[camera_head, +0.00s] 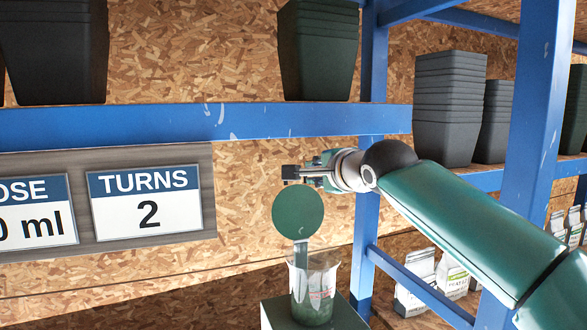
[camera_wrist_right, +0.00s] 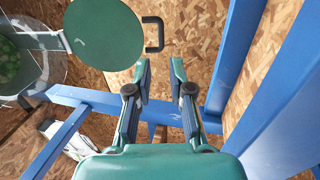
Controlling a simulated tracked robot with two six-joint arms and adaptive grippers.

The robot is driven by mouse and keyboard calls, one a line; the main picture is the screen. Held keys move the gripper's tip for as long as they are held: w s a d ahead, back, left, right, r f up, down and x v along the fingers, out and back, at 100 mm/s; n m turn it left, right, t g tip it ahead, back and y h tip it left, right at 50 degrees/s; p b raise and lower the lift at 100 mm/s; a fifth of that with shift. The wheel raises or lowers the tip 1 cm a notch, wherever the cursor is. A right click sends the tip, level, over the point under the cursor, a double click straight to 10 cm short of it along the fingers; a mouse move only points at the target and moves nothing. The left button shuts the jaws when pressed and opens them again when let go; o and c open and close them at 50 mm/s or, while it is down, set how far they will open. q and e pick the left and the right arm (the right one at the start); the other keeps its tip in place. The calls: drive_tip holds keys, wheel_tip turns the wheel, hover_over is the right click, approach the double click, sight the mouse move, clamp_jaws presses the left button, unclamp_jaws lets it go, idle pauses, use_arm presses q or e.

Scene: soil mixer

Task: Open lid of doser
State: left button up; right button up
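The round green lid (camera_head: 298,211) shows its flat face in the head view, above a clear beaker-like vessel (camera_head: 328,278) with green inside. In the right wrist view the lid (camera_wrist_right: 103,32) is at upper left, with a black bracket-shaped handle (camera_wrist_right: 161,34) at its right edge. A clear round container with green contents (camera_wrist_right: 8,62) shows uncovered at the left edge. My right gripper (camera_wrist_right: 161,66) is open and empty, its fingertips just short of the handle. It also shows in the head view (camera_head: 312,173), above the lid. My left gripper is not in view.
Blue shelf beams (camera_head: 200,122) and a blue post (camera_head: 537,140) stand behind and beside my right arm. Stacked dark pots (camera_head: 449,108) sit on the shelves. A sign reading "TURNS 2" (camera_head: 148,203) hangs at left. White bags (camera_head: 415,280) stand low at right.

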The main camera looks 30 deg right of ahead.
drive_tip(key=p, duration=0.4)
hover_over(298, 195)
drive_tip(key=shift+s+a+f, duration=0.1)
drive_tip(key=shift+s+f, duration=0.15)
drive_tip(key=shift+f, duration=0.25)
drive_tip(key=shift+s+a+f, duration=0.1)
drive_tip(key=shift+s+f, duration=0.1)
drive_tip(key=shift+f, duration=0.3)
drive_tip(key=shift+w+d+f+p, duration=0.2)
drive_tip(key=shift+w+p, duration=0.15)
drive_tip(key=shift+w, duration=0.1)
clamp_jaws()
